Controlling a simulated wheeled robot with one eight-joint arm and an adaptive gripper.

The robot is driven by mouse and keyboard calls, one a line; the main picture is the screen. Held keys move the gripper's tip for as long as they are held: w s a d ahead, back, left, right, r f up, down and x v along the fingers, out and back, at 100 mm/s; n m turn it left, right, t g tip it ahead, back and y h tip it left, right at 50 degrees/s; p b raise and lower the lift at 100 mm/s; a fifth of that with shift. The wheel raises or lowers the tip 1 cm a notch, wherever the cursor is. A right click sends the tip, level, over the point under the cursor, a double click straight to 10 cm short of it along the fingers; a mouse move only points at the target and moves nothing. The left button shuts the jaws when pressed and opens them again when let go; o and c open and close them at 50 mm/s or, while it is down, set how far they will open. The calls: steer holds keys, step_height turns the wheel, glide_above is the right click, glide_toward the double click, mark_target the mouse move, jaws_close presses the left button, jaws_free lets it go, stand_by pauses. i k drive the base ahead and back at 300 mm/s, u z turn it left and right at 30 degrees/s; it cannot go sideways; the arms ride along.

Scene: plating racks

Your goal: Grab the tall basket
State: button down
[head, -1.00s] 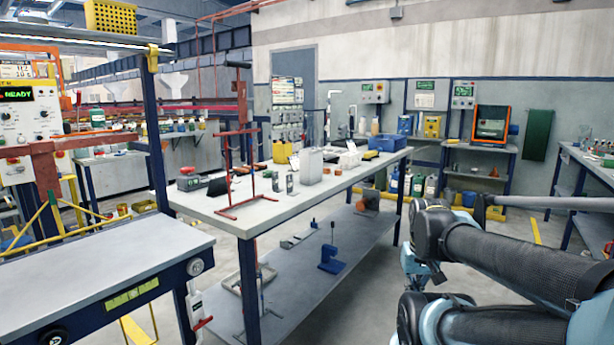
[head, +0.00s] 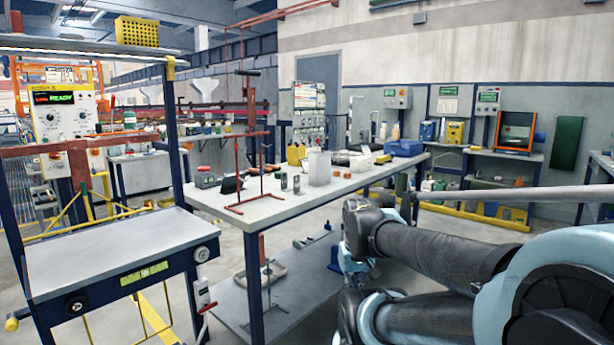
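I cannot tell for sure which thing is the tall basket. A yellow basket with holes in its wall (head: 137,31) sits high up on the overhead frame at the upper left. My arm fills the lower right, in front of the table's right part. My gripper does not show, and nothing in view is seen held.
A grey-topped workbench (head: 120,250) stands at the near left. A blue bin (head: 404,148) sits at the table's far right end. The table's lower shelf (head: 285,295) holds a few tools, partly hidden by my arm. Some floor shows between workbench and table.

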mark_target(320, 162)
steer(key=u, duration=0.05)
steer(key=i, duration=1)
steer(key=u, duration=0.4)
steer(key=k, duration=1)
steer(key=z, duration=0.7)
steer(key=i, duration=0.95)
